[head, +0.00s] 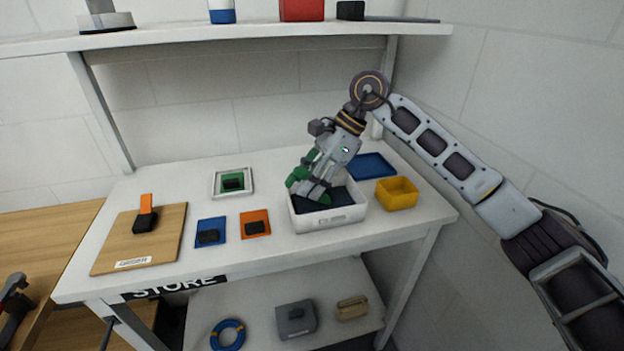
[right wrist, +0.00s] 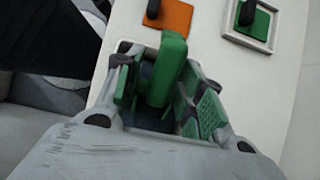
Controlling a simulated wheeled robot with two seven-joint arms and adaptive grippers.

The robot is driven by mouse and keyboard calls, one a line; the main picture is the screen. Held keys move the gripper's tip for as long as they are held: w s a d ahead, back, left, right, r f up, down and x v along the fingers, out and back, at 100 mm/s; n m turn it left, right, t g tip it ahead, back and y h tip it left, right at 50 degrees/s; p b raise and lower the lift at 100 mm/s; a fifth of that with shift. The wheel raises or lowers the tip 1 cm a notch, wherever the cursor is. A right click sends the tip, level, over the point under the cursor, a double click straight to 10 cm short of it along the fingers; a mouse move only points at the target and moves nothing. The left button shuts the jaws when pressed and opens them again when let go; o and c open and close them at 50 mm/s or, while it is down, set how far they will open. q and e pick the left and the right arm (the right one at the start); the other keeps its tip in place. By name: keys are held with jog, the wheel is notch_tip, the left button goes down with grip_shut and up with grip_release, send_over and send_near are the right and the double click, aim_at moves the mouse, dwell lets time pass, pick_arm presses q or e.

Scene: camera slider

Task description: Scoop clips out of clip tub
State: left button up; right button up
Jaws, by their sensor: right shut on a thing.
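The clip tub is a white, labelled open box (head: 332,222) at the right of the table, with dark contents (head: 338,198) inside. My right gripper (head: 312,190) points down over the tub's back left part and is shut on a green handle-like piece (right wrist: 168,65), seemingly a scoop. The piece also shows in the head view (head: 297,178). Its lower end is hidden, so I cannot tell whether it touches the contents.
A yellow bin (head: 397,195) stands close right of the tub, with a blue tray (head: 371,166) behind. Blue (head: 211,224) and orange (head: 255,216) mats, a framed green mat (head: 232,174) and a wooden board (head: 165,245) lie left. A shelf (head: 200,37) hangs above.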

aim_at(307, 171)
jog(key=shift+r, duration=0.1)
dwell(0.4)
jog(key=shift+r+t+h+p, duration=0.6)
jog(key=shift+r+h+p, duration=1.1)
jog(key=shift+r+p, duration=0.7)
jog(key=shift+f, duration=0.3)
jog(key=shift+s+a+r+t+h+p, duration=0.15)
jog(key=shift+a+r+h+p, duration=0.35)
jog(key=shift+r+p, duration=0.3)
jog(key=shift+s+a+r+t+h+p, duration=0.15)
jog(key=shift+a+r+h+p, duration=0.3)
jog(key=shift+r+p, duration=0.35)
jog(key=shift+s+a+r+t+h+p, duration=0.15)
jog(key=shift+a+r+h+p, duration=0.45)
jog(key=shift+p, duration=0.3)
jog(key=shift+d, duration=0.1)
